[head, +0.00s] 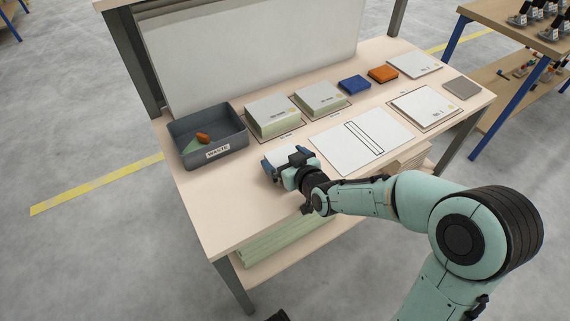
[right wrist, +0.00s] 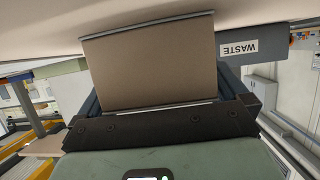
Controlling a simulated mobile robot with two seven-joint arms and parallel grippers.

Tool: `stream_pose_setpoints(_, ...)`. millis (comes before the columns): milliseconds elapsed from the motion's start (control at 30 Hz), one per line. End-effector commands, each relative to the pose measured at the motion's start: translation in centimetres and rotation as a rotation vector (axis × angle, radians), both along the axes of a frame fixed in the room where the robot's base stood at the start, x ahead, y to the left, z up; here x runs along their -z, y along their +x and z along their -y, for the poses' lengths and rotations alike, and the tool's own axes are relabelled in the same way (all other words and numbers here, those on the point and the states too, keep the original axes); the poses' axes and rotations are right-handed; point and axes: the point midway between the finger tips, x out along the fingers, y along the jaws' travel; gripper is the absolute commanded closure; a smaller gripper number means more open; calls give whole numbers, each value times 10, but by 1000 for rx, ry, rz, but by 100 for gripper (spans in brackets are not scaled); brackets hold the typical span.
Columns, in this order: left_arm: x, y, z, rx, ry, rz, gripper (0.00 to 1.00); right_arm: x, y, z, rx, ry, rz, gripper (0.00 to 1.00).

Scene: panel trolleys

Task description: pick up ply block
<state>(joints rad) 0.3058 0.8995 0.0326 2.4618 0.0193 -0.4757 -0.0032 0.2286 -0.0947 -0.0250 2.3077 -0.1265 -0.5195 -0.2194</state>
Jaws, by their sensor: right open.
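My right gripper (head: 284,162) is low over the front left of the bench, just right of the grey waste bin. It is open. In the right wrist view a tan, flat-faced block (right wrist: 150,65) with thin grey edges fills the space between the two dark fingers; I take it for the ply block. I cannot tell whether the fingers touch it. My left gripper is not in view.
The waste bin (head: 173,130) holds a green scrap and an orange piece (head: 203,138). Behind the gripper stand two pale stacks (head: 273,115) and (head: 320,99). A white panel (head: 362,139) lies to the right. A blue block (head: 354,84) and an orange block (head: 383,74) sit farther back.

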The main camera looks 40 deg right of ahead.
Motion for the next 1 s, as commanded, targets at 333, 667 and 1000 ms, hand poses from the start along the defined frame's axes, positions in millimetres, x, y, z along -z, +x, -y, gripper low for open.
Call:
stream_pose_setpoints(333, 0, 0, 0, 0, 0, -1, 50, -1, 0, 0, 0, 0, 3, 46)
stream_pose_setpoints(667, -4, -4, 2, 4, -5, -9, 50, -11, 0, 0, 1, -1, 7, 46)
stream_pose_setpoints(1000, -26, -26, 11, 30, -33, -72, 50, -77, 0, 1, 2, -1, 11, 46)
